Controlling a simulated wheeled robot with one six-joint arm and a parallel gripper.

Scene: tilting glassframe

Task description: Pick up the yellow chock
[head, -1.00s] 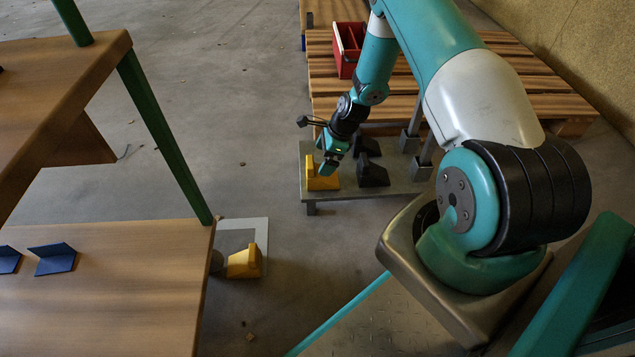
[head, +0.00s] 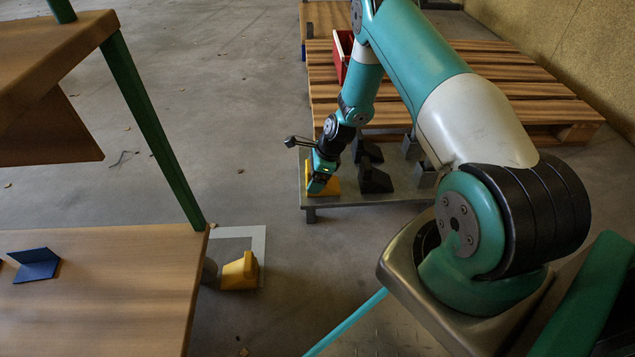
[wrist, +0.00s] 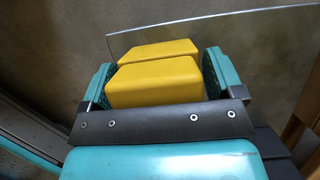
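A yellow chock (head: 333,185) sits at the left end of a low grey metal platform (head: 352,199), mostly hidden by my gripper in the head view. My gripper (head: 318,184) is lowered over it. In the wrist view the stepped yellow chock (wrist: 155,83) lies between the two teal fingers, one on each side. The fingers look spread, very close to its sides, with part of their inner faces showing. Contact is hard to judge. A second yellow chock (head: 240,271) stands on the floor beside the wooden table, apart from my gripper.
Black chocks (head: 373,178) stand on the platform just right of my gripper. A wooden pallet (head: 490,88) with a red bin (head: 342,54) lies behind. A wooden table (head: 110,290) with a blue bracket (head: 37,264) and green posts is at left.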

